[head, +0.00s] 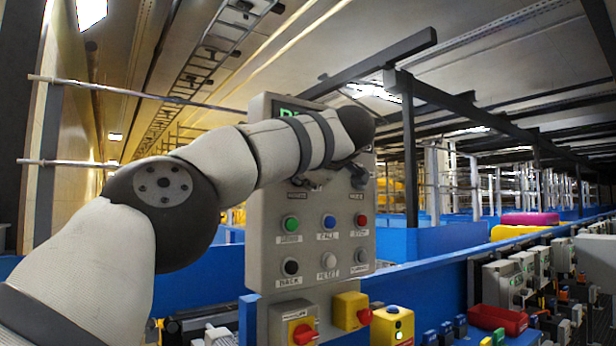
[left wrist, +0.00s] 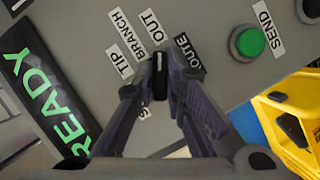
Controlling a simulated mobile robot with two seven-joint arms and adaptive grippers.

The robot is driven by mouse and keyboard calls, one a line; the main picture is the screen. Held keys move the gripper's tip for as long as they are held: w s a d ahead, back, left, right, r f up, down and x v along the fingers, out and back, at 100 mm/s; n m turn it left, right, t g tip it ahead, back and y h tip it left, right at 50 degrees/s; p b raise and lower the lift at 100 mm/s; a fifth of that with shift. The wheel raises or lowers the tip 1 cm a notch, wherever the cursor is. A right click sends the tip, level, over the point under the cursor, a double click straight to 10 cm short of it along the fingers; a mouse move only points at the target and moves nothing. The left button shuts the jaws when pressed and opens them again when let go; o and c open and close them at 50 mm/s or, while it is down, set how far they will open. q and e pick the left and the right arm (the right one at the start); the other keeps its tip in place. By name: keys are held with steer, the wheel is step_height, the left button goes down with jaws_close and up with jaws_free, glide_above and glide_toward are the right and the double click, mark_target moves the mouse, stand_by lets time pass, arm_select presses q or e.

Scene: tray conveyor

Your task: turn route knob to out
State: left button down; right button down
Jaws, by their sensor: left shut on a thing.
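The grey control panel (head: 261,215) stands in front of me in the head view, with my left arm across its upper part. In the left wrist view the black route knob (left wrist: 160,84) sits between the fingertips of my left gripper (left wrist: 159,90), which is shut on it. The labels TIP, BRANCH and OUT (left wrist: 153,27) fan out above the knob, and a ROUTE label (left wrist: 187,54) is partly covered by a finger. The knob lies roughly upright in this view, toward the OUT side; its exact setting is unclear. My arm hides it in the head view.
A lit READY display (left wrist: 45,100) is left of the knob in the wrist view, and a green SEND button (left wrist: 247,42) is right. Several more buttons sit lower on the panel. Yellow switch boxes (head: 350,310) are below it. A blue wall (head: 425,280) runs right.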

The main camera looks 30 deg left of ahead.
arm_select(q)
steer(key=shift+r, duration=0.15)
steer(key=c, duration=1.6)
jaws_free()
steer(key=shift+a, duration=0.1)
steer(key=shift+c, duration=0.2)
steer(key=v, duration=1.2)
